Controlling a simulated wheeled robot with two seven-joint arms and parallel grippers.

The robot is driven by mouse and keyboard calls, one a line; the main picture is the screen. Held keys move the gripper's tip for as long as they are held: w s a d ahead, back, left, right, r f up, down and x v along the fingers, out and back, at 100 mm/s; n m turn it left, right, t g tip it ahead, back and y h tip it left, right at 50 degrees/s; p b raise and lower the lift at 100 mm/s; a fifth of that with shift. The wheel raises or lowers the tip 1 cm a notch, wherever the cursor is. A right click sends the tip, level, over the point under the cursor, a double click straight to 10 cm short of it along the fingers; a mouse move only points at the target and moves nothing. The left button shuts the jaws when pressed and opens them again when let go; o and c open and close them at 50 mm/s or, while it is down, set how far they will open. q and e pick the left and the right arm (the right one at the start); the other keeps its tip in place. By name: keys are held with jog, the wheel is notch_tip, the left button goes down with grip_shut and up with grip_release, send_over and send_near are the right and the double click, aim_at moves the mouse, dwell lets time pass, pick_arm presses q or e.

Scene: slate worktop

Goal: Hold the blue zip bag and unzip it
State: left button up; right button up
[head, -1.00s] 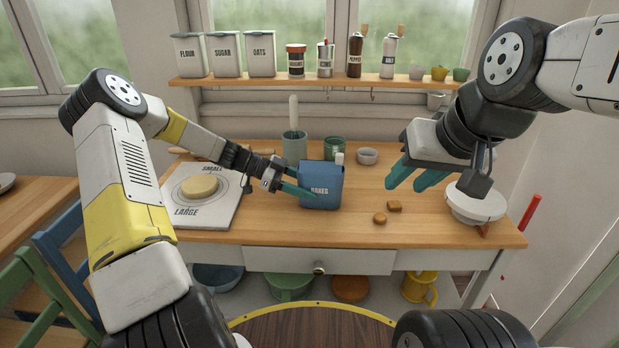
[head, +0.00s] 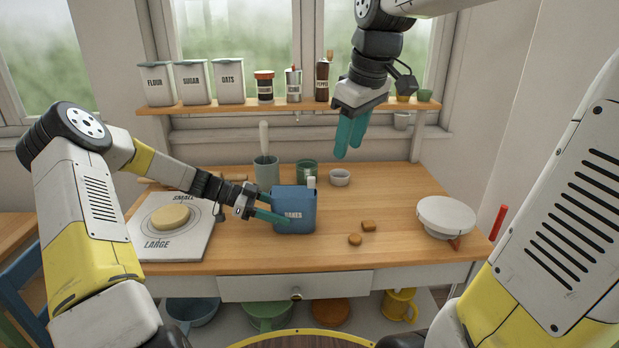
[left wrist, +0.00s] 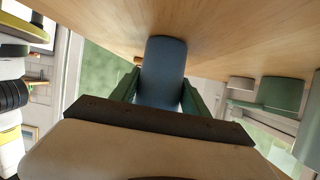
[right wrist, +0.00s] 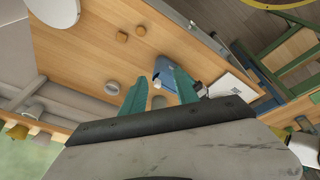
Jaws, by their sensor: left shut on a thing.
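In the left wrist view the bag (left wrist: 163,70) is between the two green fingers. My right gripper (head: 349,152) is open and empty, high above the back of the worktop, right of the bag. In the right wrist view the bag (right wrist: 180,77) and the white tab (right wrist: 156,80) show between and beyond the fingers.
A white board (head: 140,240) is at left, a white round scale (head: 446,216) at right. The shelf (head: 215,105) is above.

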jog(key=w+a+n+g, duration=0.2)
jog(key=w+a+n, duration=0.15)
jog(key=w, duration=0.45)
jog(key=n+g+h, duration=0.1)
jog(key=n, duration=0.4)
send_over(311, 177)
notch_tip(311, 177, down, 4)
notch_tip(311, 177, down, 12)
jog(key=shift+s+r, duration=0.1)
jog(key=shift+r, duration=0.05)
grip_shut()
dwell(0.6)
